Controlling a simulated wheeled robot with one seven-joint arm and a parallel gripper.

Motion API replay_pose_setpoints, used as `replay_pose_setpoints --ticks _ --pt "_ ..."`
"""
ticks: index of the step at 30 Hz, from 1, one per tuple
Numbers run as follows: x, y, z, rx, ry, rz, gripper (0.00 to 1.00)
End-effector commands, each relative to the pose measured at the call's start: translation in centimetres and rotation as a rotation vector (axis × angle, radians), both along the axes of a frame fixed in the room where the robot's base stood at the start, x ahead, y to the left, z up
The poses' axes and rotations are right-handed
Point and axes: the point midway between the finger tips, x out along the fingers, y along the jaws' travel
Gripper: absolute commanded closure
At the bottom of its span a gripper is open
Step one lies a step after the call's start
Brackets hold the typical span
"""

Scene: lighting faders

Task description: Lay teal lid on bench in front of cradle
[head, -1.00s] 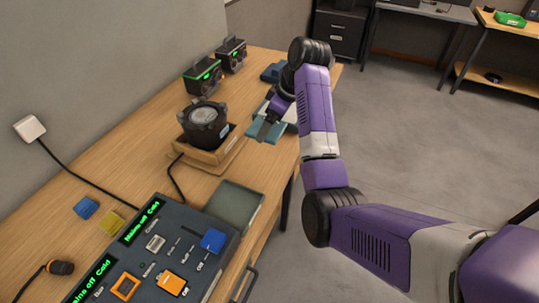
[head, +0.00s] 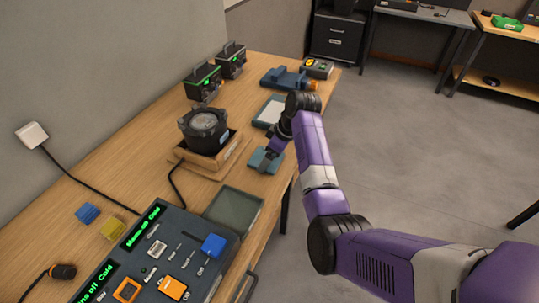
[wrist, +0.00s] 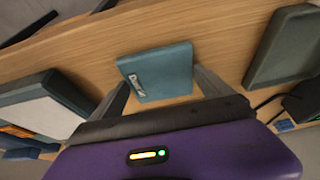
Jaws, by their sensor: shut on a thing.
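The teal lid (head: 268,161) is a small flat plate with a light label. It is flat at the bench, between the wooden cradle and the bench's right edge. The wooden cradle (head: 226,158) holds a dark round lamp (head: 204,126). My gripper (head: 266,152) is shut on the lid. In the wrist view the lid (wrist: 157,73) sits between my two fingers (wrist: 160,90), one at each side. I cannot tell whether the lid touches the bench or is just above it.
An open teal box with a pale inside (head: 269,111) lies beyond the lid. A grey-green tray (head: 234,207) lies nearer, beside the fader console (head: 190,245). The bench edge is close on the lid's right.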

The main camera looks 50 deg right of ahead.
Motion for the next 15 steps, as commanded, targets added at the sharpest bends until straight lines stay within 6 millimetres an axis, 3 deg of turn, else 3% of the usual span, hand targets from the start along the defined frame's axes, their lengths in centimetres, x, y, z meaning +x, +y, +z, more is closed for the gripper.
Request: replay_pose_setpoints --ticks 5,6,7,15 --pt "0.01 -0.02 -0.22 0.000 0.000 0.000 0.54" --pt "0.00 -0.02 -0.22 0.000 0.000 0.000 0.06" --pt "0.00 -0.01 -0.20 0.000 0.000 0.000 0.00" --pt "0.02 0.00 -0.01 0.000 0.000 0.000 0.00"
